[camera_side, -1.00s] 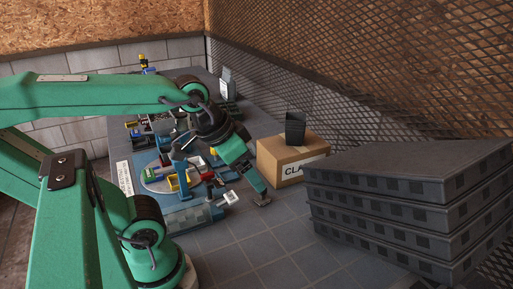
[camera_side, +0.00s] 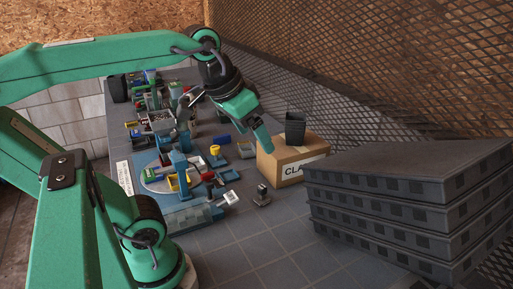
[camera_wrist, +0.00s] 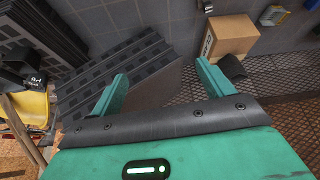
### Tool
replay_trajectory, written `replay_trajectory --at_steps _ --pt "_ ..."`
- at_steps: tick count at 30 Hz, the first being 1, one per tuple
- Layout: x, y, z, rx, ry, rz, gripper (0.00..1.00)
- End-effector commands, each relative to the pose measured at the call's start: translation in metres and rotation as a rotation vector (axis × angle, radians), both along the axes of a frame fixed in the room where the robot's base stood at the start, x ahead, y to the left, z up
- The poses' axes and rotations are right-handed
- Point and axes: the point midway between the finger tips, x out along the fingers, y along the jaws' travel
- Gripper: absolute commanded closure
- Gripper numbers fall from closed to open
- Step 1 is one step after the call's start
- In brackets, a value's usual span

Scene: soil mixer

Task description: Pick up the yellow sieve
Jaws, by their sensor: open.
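Several yellow items lie on the dark table in the side view, and I cannot tell for sure which is the sieve. One is a small round yellow piece (camera_side: 215,150) near the middle. My gripper (camera_side: 266,149) is raised to the right of these, near the cardboard box. In the wrist view, my gripper (camera_wrist: 162,84) has its two green fingers apart with nothing between them. No yellow sieve shows between or beside the fingers.
A small grey object (camera_side: 262,196) stands alone on the table. A tall stack of dark trays (camera_side: 400,200) fills the right. The tiled front area (camera_side: 255,250) is clear.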

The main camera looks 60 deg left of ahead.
Motion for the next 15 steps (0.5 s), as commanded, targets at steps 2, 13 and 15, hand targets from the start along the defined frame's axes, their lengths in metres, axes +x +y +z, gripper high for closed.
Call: replay_trajectory --at_steps 2,13,15 --pt "0.011 0.006 0.01 -0.008 0.014 0.036 0.2" --pt "0.074 0.049 0.057 -0.059 0.085 0.25 0.2" --pt "0.087 0.059 0.064 -0.069 0.099 0.293 0.2"
